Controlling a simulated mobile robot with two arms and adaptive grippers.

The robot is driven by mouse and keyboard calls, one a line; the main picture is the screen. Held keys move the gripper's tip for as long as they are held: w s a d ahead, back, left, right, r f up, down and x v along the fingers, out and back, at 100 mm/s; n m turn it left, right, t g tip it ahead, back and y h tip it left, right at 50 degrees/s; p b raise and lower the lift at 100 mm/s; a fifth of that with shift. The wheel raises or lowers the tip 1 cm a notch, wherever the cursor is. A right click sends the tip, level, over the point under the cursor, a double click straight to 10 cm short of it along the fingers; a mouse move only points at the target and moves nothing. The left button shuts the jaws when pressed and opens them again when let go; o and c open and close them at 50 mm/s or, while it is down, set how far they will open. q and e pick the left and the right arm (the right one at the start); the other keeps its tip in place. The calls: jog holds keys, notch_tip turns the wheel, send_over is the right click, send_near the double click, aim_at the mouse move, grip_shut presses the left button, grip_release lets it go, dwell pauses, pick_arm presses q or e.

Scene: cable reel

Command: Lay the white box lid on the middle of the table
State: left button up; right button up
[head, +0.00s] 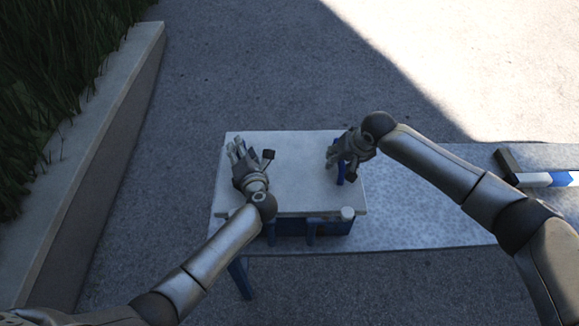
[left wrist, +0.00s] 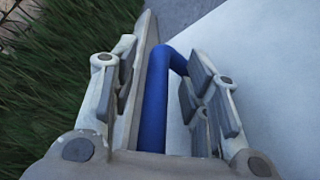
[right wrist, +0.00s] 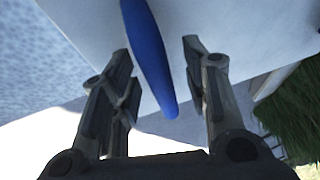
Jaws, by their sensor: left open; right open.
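The white box lid (head: 297,170) is a broad flat panel lying level over a dark blue box (head: 290,228) at the left end of the table (head: 420,215). My left gripper (head: 238,153) is over the lid's left side. In the left wrist view a blue handle (left wrist: 156,100) stands between its open fingers, with a gap on the right. My right gripper (head: 337,158) is over the lid's right side, open around another blue handle (head: 341,174). In the right wrist view that handle (right wrist: 148,50) runs between the fingers, apart from both. The box's inside is hidden.
The tabletop right of the lid is bare up to a blue and white object with a dark end (head: 545,179). A low wall (head: 110,150) with grass stands left of the table.

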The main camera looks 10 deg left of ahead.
pick_arm(q)
jog(key=shift+w+a, duration=0.1)
jog(key=shift+w, duration=0.05)
pick_arm(e)
jog(key=shift+f, duration=0.1)
pick_arm(q)
grip_shut()
pick_arm(e)
grip_shut()
pick_arm(q)
jog(key=shift+r, duration=0.1)
